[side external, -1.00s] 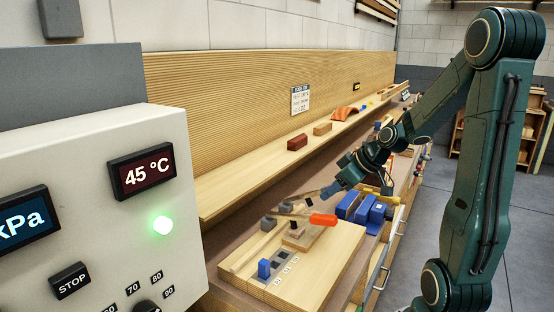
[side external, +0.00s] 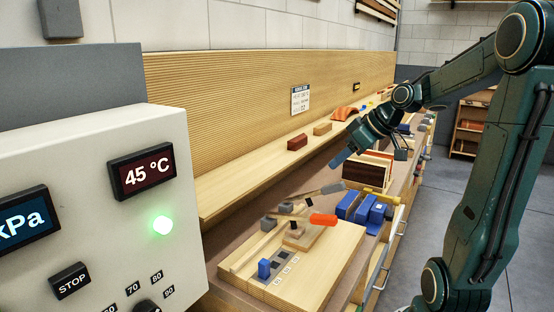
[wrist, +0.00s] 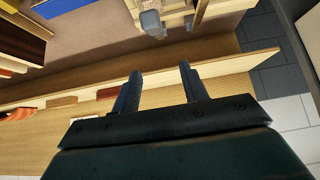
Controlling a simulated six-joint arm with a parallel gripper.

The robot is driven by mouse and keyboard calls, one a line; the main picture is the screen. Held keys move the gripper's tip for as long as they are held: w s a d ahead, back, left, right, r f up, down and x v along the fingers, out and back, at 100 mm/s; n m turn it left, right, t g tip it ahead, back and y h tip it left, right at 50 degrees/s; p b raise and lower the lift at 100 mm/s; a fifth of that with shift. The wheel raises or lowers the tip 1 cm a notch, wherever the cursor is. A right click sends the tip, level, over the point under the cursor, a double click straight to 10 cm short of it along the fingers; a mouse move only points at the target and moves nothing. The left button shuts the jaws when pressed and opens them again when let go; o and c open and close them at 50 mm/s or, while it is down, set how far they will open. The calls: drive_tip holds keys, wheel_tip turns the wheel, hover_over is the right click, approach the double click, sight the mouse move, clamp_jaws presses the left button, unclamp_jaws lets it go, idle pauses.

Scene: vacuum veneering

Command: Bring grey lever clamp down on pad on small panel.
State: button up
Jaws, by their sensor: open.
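The grey lever clamp (side external: 332,188) stands on the light wooden board, its grey-ended lever slanting up to the right. Its grey end also shows in the wrist view (wrist: 152,22), at the top. The small panel (side external: 300,239) lies on the board below the clamps, with a dark pad (side external: 294,226) on it. I cannot tell whether the clamp touches the pad. My gripper (side external: 338,161) is above and behind the lever end, apart from it. In the wrist view its two fingers (wrist: 158,75) are spread and empty.
A long wooden shelf (side external: 250,181) runs along the back. A control box (side external: 100,225) fills the left foreground.

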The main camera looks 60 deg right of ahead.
drive_tip(key=shift+w+r, duration=0.1)
drive_tip(key=shift+r, duration=0.05)
clamp_jaws()
drive_tip(key=shift+w+r+g, duration=0.25)
drive_tip(key=shift+r+g, duration=0.25)
drive_tip(key=shift+r, duration=0.1)
wheel_tip(320, 180, up, 7)
drive_tip(key=g, duration=0.3)
drive_tip(key=shift+w+g, duration=0.3)
drive_tip(key=shift+g, duration=0.1)
